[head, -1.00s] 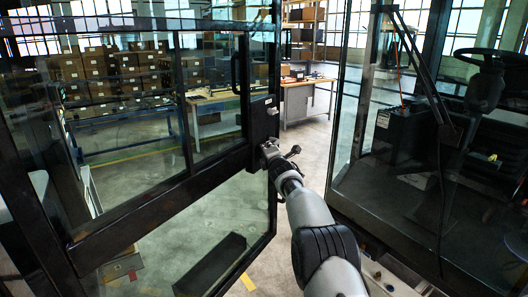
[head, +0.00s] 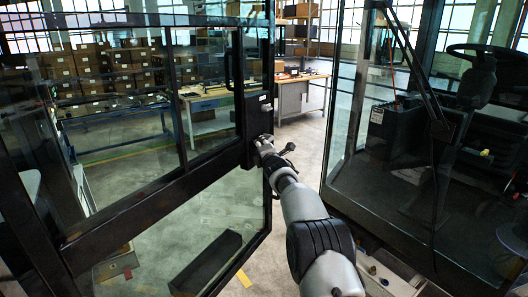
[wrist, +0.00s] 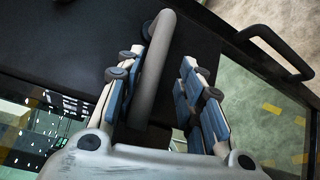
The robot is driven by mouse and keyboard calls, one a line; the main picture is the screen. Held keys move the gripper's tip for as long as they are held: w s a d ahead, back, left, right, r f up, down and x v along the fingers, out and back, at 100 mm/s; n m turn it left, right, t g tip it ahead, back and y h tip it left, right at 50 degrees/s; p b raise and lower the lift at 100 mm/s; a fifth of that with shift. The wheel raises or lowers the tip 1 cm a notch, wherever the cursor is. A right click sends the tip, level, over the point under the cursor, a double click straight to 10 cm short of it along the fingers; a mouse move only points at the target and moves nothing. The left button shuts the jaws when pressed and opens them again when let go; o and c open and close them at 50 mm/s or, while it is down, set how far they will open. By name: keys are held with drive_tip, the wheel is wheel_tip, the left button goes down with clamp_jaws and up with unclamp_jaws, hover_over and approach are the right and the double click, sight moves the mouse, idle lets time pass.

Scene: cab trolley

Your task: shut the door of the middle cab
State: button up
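The cab door (head: 160,197), black-framed with large glass panes, stands open on the left in the head view. The cab (head: 440,185), with a steering wheel inside, is on the right, and a gap shows the floor between them. My gripper (head: 266,145) is at the black latch plate (head: 258,122) on the door's free edge. In the wrist view, my gripper (wrist: 158,95) is open, with its fingers on either side of a grey curved handle (wrist: 153,70). The handle lies close to the left finger, and a gap shows to the right finger. Firm contact cannot be told.
A black loop handle (wrist: 275,55) is right of my fingers in the wrist view. A workbench (head: 300,98) and shelves of boxes (head: 100,80) stand beyond the door. Open floor shows through the gap. A dark block (head: 205,265) is seen through the lower glass.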

drive_tip(key=shift+v, duration=0.85)
drive_tip(key=v, duration=0.6)
drive_tip(key=shift+s, duration=0.15)
drive_tip(key=shift+a+f, duration=0.1)
drive_tip(key=shift+a, duration=0.1)
